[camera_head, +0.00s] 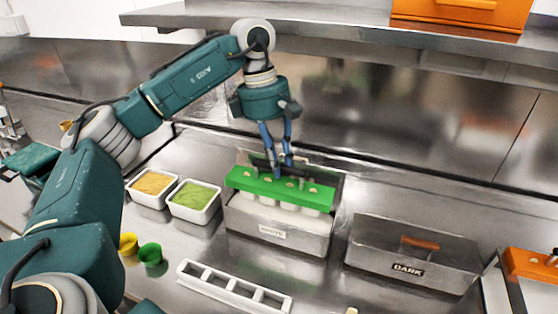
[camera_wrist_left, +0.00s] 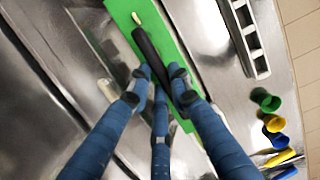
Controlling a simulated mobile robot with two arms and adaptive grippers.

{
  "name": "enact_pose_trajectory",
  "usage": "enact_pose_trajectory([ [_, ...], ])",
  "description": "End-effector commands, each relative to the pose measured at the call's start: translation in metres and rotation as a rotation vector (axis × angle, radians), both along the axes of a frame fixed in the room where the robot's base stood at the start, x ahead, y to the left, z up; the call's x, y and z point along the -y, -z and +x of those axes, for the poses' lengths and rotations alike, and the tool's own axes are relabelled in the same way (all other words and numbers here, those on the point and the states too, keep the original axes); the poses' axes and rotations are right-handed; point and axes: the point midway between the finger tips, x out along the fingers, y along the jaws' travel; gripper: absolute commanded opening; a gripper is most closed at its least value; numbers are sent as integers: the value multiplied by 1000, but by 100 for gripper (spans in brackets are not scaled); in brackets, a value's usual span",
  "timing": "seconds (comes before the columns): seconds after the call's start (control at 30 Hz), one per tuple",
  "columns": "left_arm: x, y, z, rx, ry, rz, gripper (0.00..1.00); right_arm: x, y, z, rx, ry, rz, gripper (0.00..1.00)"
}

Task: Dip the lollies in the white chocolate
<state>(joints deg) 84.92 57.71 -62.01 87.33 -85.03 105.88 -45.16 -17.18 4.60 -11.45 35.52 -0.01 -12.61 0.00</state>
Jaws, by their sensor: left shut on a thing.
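The green lolly holder (camera_head: 262,186) is held level by its dark bar over the open steel tub labelled WHITE (camera_head: 272,236). Pale lollies (camera_head: 289,207) hang under it, at the tub's opening; their lower ends are hidden by the front wall, so I cannot tell how deep they sit. My left gripper (camera_head: 284,172) is above the holder, shut on its bar. In the left wrist view, the fingers (camera_wrist_left: 163,86) close around the black bar (camera_wrist_left: 150,48) on the green holder (camera_wrist_left: 122,14). My right gripper is not in view.
An empty white slotted rack (camera_head: 235,288) lies in front. Bowls of yellow (camera_head: 152,184) and green (camera_head: 194,196) topping stand left, with yellow (camera_head: 128,243) and green (camera_head: 150,254) cups nearby. A steel shelf (camera_head: 340,32) hangs above.

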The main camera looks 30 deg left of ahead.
Motion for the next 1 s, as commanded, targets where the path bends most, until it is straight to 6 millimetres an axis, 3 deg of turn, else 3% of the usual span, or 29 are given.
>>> enact_pose_trajectory([
  [0.37, 0, -3, 0, 2, 0, -1, 0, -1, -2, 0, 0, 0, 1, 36],
  [0.83, 0, -46, 0, 1, 0, -1, 0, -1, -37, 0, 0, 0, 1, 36],
  [1.0, 0, -52, 0, 1, 0, -1, 0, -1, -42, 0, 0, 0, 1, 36],
])
